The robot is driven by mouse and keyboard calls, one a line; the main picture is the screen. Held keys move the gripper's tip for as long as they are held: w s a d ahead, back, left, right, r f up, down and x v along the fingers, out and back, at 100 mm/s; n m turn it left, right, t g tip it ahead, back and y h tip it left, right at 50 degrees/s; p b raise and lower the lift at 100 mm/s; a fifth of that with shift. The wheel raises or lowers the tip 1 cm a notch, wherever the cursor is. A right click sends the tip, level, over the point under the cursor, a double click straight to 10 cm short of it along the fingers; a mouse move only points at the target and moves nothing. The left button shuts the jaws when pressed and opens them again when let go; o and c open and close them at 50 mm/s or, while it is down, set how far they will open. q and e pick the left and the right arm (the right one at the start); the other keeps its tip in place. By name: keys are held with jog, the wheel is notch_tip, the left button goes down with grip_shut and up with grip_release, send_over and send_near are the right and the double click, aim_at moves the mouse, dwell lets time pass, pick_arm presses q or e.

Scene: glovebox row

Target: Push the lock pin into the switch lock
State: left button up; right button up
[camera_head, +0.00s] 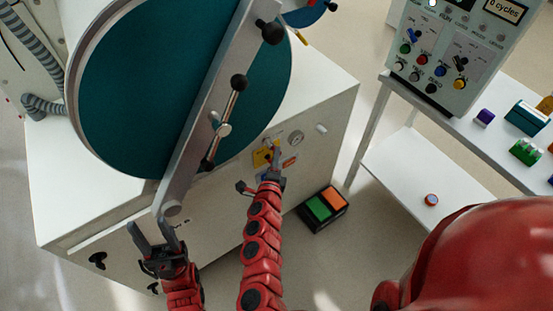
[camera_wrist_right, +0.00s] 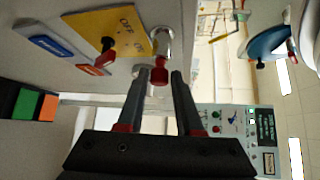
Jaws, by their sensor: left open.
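The yellow switch plate (camera_wrist_right: 115,28), marked OFF, is on the cabinet front, with a red-handled switch (camera_wrist_right: 107,45) on it. It also shows in the head view (camera_head: 262,157). The red lock pin (camera_wrist_right: 160,74) is in the right wrist view, in line with a clear and silver fitting (camera_wrist_right: 162,42) beside the plate. In the head view my right gripper (camera_head: 272,160) is at the panel and hides the pin. My left gripper (camera_head: 154,236) is open and empty.
A round glovebox door (camera_head: 140,90) with a metal bar (camera_head: 205,110) stands above the white cabinet (camera_head: 95,205). A green and orange pedal box (camera_head: 323,208) is on the floor. A control box (camera_head: 450,50) and shelf table (camera_head: 400,165) stand at the right.

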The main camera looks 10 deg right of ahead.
jog(key=o, duration=0.4)
jog(key=shift+c, duration=0.2)
jog(key=p+v, duration=0.2)
jog(key=v, duration=1.5)
jog(key=shift+s+p, duration=0.2)
jog(key=shift+p, duration=0.15)
jog(key=shift+a+r, duration=0.1)
jog(key=shift+r, duration=0.1)
